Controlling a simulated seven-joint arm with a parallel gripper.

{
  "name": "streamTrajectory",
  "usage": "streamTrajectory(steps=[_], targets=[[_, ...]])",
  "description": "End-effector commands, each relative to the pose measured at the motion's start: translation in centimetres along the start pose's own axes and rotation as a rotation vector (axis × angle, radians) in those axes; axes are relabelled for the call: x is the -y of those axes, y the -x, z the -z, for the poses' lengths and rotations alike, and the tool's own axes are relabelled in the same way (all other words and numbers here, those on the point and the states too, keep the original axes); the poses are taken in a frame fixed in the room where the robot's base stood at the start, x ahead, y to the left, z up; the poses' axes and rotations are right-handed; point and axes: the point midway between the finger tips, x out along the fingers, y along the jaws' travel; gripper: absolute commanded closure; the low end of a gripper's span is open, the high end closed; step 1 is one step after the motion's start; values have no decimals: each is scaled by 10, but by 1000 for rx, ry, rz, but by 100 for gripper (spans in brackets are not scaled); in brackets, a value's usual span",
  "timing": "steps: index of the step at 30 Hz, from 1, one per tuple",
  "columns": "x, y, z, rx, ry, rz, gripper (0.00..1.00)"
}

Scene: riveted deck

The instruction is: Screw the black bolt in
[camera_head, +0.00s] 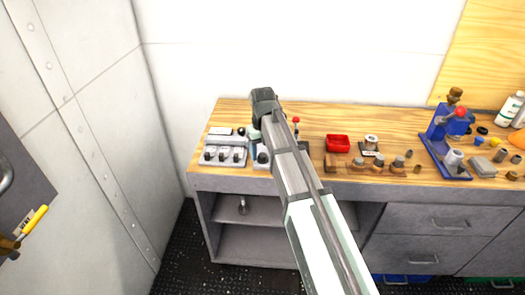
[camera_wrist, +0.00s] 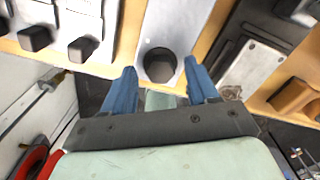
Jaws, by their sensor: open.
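The black bolt (camera_wrist: 160,65) has a dark, rounded head and sits in a pale grey plate (camera_wrist: 185,22) in the wrist view. In the head view the black bolt (camera_head: 262,157) is beside my arm near the bench's front edge. My gripper (camera_wrist: 162,84) is open, with one blue finger on each side of the bolt head in the picture. I see no finger touching it, and cannot tell how far above it they are. The bolt's shaft is hidden. In the head view my arm covers part of the plate, and the fingertips are hard to make out.
A grey block with several black knobs (camera_head: 223,156) stands left of the plate. To the right are a red tray (camera_head: 338,143), a wooden rack with several metal pieces (camera_head: 372,164) and a blue vise-like tool (camera_head: 444,125). The wooden bench top (camera_head: 400,127) has free room behind.

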Motion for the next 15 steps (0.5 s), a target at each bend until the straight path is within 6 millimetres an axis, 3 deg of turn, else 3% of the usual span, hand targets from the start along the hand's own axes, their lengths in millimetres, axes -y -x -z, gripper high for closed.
streamTrajectory(steps=[8,15], targets=[[0,12,0,1,0,0,41],[0,50,-1,2,0,0,41]])
